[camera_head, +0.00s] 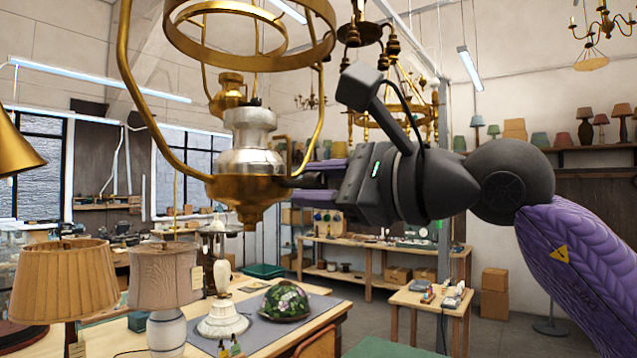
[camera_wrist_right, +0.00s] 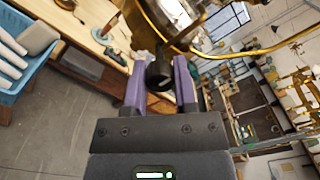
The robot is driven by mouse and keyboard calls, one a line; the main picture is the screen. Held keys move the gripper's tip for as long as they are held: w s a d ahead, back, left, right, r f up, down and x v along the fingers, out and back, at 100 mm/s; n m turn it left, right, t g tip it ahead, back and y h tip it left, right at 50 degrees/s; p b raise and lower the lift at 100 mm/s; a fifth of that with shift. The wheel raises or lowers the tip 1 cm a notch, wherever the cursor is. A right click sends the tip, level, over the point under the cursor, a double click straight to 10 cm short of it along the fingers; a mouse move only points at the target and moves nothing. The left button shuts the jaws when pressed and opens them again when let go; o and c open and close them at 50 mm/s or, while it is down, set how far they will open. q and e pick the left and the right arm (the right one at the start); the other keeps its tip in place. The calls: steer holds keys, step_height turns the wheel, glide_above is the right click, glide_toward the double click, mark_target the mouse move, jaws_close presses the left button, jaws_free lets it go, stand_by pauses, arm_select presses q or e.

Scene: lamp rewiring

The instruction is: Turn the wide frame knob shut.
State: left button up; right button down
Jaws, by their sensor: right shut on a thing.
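A large brass lamp frame (camera_head: 122,45) hangs at the upper left of the head view, with curved side arms and a silver and brass burner body (camera_head: 247,140) in its middle. A dark knob (camera_head: 284,182) sticks out from the body's right side; the wrist view shows its round dark end (camera_wrist_right: 159,75). My right gripper (camera_head: 304,186) reaches in from the right, level with the knob. In the wrist view its purple fingers (camera_wrist_right: 160,82) are on either side of the knob, shut on it. The knob's turn angle cannot be told. My left gripper is out of view.
Below stands a workbench with pleated (camera_head: 62,283) and grey-beige (camera_head: 160,275) shaded lamps, a white lamp base (camera_head: 222,318) and a stained-glass dome (camera_head: 285,301). A small wooden table (camera_head: 432,299) stands at right. A brass chandelier (camera_head: 402,108) hangs behind my right arm.

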stand_by(0.4)
steer(key=shift+c, duration=2)
jaws_free()
steer(key=shift+s+d+f, duration=0.1)
steer(key=shift+s+d, duration=0.1)
steer(key=shift+d, duration=0.15)
steer(key=b+v, duration=0.3)
steer(key=v, duration=0.6)
steer(key=shift+b, duration=0.35)
steer(key=shift+s, duration=0.1)
